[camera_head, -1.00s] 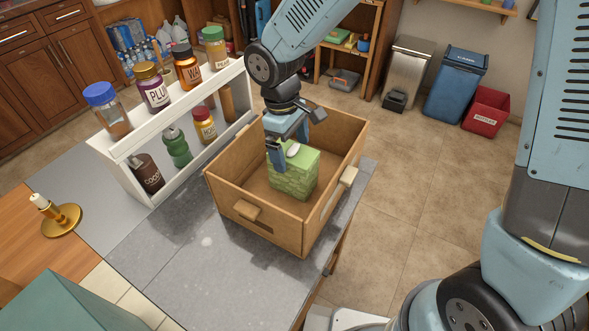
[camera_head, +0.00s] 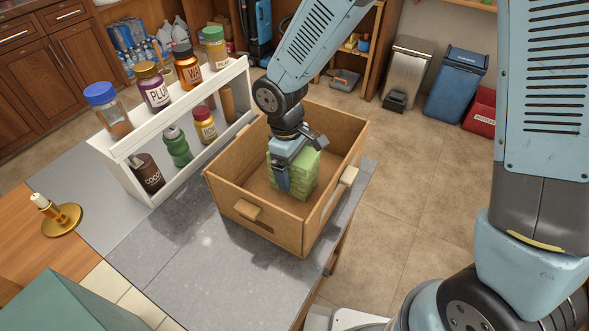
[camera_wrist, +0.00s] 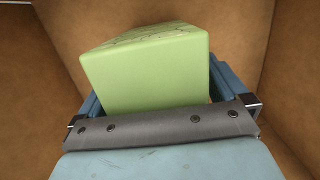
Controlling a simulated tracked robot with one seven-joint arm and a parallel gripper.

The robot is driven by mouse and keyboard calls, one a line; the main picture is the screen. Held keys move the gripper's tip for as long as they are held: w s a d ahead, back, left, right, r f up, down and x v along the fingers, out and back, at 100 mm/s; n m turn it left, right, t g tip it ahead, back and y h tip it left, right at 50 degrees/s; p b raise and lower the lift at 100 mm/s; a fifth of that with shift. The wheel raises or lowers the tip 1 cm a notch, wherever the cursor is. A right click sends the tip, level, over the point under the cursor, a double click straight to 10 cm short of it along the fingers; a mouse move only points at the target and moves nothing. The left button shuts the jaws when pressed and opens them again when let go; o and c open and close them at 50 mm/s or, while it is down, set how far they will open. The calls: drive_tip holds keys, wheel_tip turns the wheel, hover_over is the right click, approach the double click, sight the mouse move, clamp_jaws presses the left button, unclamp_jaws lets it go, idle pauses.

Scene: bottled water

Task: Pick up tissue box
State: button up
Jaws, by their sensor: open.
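The green tissue box (camera_head: 306,178) stands inside the open wooden crate (camera_head: 236,206). In the wrist view the tissue box (camera_wrist: 150,72) fills the middle, with a plain side facing the camera and a patterned face at its top. My gripper (camera_head: 291,181) points down into the crate, low over the box. Its blue fingers (camera_wrist: 156,92) show at the left and right of the box, which sits between them. The jaws are open. I cannot tell whether either finger touches the box. My gripper hides much of the box top in the head view.
A white shelf (camera_head: 130,148) with several bottles stands left of the crate. A brass candle holder (camera_head: 62,219) stands farther left. The grey counter (camera_head: 190,260) in front is clear.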

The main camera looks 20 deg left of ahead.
drive_tip(key=c, duration=1.1)
